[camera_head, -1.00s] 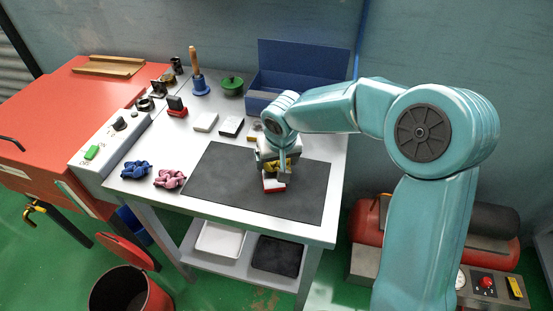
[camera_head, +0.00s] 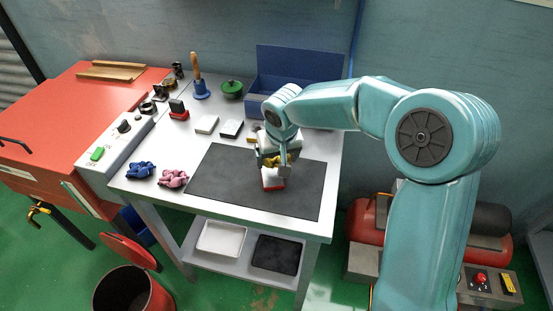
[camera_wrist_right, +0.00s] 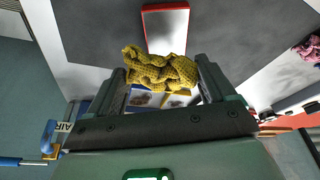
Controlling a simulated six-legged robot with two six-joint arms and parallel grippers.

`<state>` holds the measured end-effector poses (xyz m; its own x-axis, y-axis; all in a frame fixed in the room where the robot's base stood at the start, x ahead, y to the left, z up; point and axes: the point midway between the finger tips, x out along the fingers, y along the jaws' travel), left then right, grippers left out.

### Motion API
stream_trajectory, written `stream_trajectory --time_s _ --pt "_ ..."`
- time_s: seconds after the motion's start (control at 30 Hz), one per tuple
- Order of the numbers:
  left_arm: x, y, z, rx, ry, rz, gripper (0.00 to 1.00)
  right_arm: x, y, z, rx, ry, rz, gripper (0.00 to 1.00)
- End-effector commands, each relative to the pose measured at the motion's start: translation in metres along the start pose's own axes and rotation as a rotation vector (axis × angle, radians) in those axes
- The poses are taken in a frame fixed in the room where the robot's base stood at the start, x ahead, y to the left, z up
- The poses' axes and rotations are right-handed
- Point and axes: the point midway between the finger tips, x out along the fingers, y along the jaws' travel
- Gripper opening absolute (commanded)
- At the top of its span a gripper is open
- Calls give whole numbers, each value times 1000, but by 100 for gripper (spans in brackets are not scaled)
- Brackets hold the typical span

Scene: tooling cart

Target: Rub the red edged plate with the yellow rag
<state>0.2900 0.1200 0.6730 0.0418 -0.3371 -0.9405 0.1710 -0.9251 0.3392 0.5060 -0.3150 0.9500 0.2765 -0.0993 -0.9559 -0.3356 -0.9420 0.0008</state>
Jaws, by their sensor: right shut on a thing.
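The red edged plate (camera_head: 272,184) lies on the dark mat. It shows a pale face with a red rim, also in the right wrist view (camera_wrist_right: 166,30). My right gripper (camera_head: 274,163) is shut on the knotted yellow rag (camera_head: 268,161), right at the plate's far side in the head view. In the right wrist view the yellow rag (camera_wrist_right: 160,72) sits between the two fingers (camera_wrist_right: 160,78) and overlaps one end of the plate. I cannot tell whether the rag touches the plate. My left gripper is not in view.
The dark mat (camera_head: 225,175) has free room left of the plate. A blue rag (camera_head: 141,170) and a pink rag (camera_head: 173,178) lie at its left.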

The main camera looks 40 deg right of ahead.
Motion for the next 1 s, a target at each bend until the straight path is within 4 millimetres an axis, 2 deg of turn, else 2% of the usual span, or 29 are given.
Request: stream_trajectory --time_s 0.03,0.43,1.0 --pt "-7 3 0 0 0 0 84 -9 0 -3 0 2 0 59" --pt "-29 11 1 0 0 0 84 -41 3 -12 -2 1 -1 59" --pt "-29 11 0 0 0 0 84 -42 3 -12 -3 1 -2 59"
